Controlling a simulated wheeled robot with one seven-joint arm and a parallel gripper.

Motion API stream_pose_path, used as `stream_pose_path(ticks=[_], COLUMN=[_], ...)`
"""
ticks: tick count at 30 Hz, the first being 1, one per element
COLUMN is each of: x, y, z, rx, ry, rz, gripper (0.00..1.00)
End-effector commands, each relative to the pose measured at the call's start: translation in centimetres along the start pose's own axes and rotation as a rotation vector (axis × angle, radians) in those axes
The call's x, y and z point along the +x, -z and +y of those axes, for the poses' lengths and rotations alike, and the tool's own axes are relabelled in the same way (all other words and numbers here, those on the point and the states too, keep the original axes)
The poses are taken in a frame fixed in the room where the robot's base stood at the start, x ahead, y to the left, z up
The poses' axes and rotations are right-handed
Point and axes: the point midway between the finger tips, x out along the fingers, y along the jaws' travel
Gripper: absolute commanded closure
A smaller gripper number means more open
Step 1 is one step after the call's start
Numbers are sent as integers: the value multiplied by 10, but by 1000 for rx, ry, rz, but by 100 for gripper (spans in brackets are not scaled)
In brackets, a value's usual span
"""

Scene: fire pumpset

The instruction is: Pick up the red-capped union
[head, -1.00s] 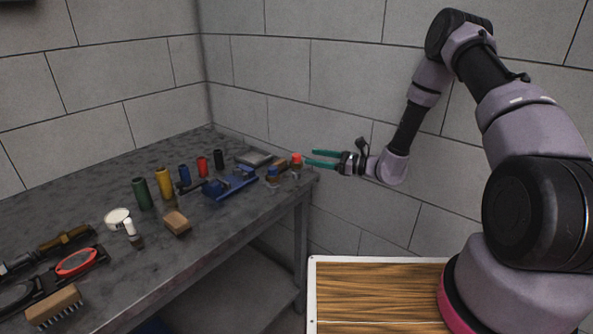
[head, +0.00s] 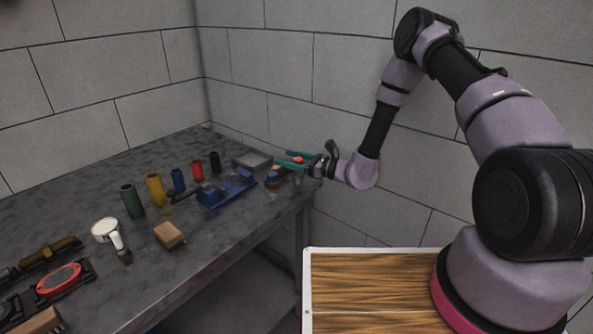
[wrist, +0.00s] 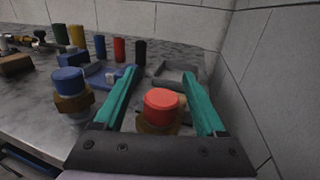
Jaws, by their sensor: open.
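The red-capped union (wrist: 161,103) stands on the bench near its right end, with a brass-coloured body under the red cap. In the head view its red cap (head: 298,160) shows between the teal fingers. My gripper (wrist: 160,85) is open, with one teal finger on each side of the union. The fingers look apart from the cap, though the lower body is partly hidden by the gripper's dark palm. In the head view my gripper (head: 290,160) reaches over the bench's right end from the right.
A blue-capped union (wrist: 70,88) stands just left of my gripper. The wall (wrist: 268,80) rises close on the right. The bench (head: 95,187) holds brushes and a white tub.

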Motion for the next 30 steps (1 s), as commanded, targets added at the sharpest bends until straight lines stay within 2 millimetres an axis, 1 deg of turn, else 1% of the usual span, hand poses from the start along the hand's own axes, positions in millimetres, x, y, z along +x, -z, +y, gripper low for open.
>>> stream_pose_path(ticks=[7,8,9,11,12,13,30], x=[0,0,0,0,0,0,0], y=[0,0,0,0,0,0,0], z=[0,0,0,0,0,0,0], rx=[0,0,0,0,0,0,-1], ry=[3,3,3,3,3,3,3], rz=[1,1,1,1,1,1,1], gripper=[27,35,50,73,88,100,100])
